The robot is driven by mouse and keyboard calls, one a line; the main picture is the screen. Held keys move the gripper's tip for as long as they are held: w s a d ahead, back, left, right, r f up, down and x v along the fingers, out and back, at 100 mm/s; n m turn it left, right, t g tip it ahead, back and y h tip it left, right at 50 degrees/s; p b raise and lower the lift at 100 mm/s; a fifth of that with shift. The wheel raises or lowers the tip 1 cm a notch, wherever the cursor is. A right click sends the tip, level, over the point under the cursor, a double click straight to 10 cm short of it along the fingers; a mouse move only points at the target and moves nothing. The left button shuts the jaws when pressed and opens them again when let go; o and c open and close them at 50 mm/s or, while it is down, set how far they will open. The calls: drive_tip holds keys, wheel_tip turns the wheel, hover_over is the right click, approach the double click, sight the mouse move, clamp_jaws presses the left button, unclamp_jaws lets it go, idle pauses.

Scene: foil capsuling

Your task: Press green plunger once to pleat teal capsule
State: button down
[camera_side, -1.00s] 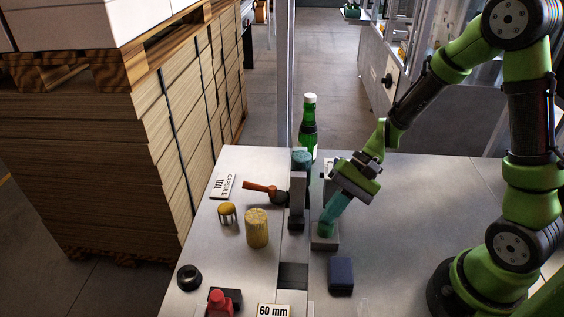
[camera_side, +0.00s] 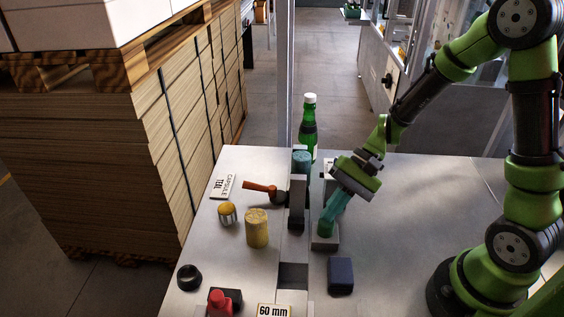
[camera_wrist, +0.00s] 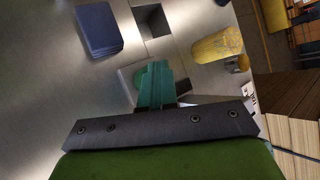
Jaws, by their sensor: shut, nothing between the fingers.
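My gripper (camera_side: 329,222) has teal fingers, shut and empty, angled down to the left. Its tips are at the green plunger (camera_side: 325,230) on a small grey block (camera_side: 325,243); they seem to touch it, but the contact is hard to tell. A teal capsule-like piece (camera_side: 302,157) sits at the top of a dark upright stand (camera_side: 298,200), left of my gripper. Whether it is pleated is too small to tell.
A green bottle (camera_side: 309,125) with a white cap stands behind the stand. An orange-handled lever (camera_side: 260,187), a yellow cylinder (camera_side: 257,229) and a yellow-topped jar (camera_side: 227,213) are left. A dark blue block (camera_side: 341,275) and square recess (camera_side: 292,276) are in front. The table's right is clear.

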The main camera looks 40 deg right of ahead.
drive_tip(key=shift+r, duration=0.9)
drive_tip(key=shift+r, duration=2.5)
drive_tip(key=s+d+r+n+t+h, duration=0.5)
drive_tip(key=s+r+t+h, duration=0.1)
drive_tip(key=r, duration=0.4)
drive_tip(key=shift+s+d+r+n+t+h, duration=0.3)
drive_tip(key=shift+r+t+h, duration=0.1)
drive_tip(key=shift+h, duration=0.2)
